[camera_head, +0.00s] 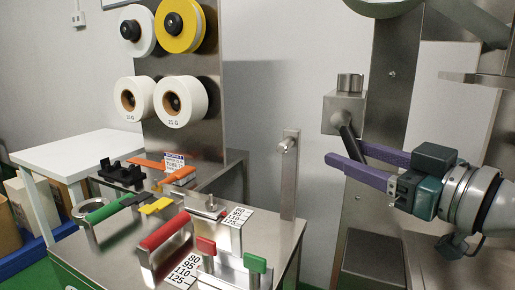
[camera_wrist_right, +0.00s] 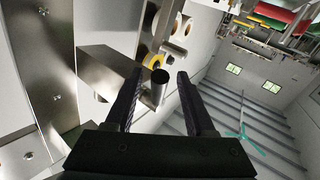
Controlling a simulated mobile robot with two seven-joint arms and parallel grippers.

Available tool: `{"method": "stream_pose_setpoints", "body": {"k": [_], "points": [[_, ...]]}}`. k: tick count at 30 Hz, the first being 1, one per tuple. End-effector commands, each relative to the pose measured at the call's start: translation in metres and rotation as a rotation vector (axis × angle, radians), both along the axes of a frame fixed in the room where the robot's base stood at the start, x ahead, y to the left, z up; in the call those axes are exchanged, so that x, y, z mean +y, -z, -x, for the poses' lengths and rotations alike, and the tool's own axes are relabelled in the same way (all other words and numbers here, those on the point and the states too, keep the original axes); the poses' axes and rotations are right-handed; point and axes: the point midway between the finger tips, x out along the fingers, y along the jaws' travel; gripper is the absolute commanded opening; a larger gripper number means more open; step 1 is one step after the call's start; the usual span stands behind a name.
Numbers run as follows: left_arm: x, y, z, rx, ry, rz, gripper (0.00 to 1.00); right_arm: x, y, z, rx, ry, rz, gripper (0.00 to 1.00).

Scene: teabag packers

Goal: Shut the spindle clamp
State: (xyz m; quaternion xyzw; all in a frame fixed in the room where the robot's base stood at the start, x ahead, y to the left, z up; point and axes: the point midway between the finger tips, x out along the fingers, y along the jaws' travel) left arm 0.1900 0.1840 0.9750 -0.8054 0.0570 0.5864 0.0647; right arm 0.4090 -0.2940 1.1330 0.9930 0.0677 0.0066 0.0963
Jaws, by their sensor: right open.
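A metal block with a short cylinder on top (camera_head: 344,108) is fixed to the upright steel panel; it looks like the spindle clamp. A dark round lever (camera_head: 347,135) slants down from it. My right gripper (camera_head: 348,154) comes in from the right with its purple fingers apart, open, around the lower end of the lever. In the right wrist view the lever's round end (camera_wrist_right: 160,76) shows between the tips of my right gripper (camera_wrist_right: 159,80), with the metal block (camera_wrist_right: 113,66) behind at the left. Contact cannot be told. My left gripper is not in view.
White and yellow reels (camera_head: 181,102) hang on a steel panel at the left. A steel bench (camera_head: 262,224) carries red, green and yellow handles and number scales. A thin steel post (camera_head: 289,180) stands between bench and clamp. A white table (camera_head: 75,154) is at far left.

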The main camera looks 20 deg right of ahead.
Motion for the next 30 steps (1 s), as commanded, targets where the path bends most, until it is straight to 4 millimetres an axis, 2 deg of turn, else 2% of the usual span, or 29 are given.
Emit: {"method": "stream_pose_setpoints", "body": {"k": [5, 19, 30], "points": [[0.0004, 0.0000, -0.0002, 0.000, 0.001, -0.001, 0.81, -0.0001, 0.0002, 0.0002, 0.000, 0.000, 0.000, 0.52], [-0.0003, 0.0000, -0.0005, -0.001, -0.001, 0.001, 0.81, -0.0003, 0.0001, 0.0004, 0.000, 0.001, 0.000, 0.00], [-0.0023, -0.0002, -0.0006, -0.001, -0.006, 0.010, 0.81, -0.0004, 0.0000, 0.0004, 0.000, 0.001, 0.000, 0.00]]}}
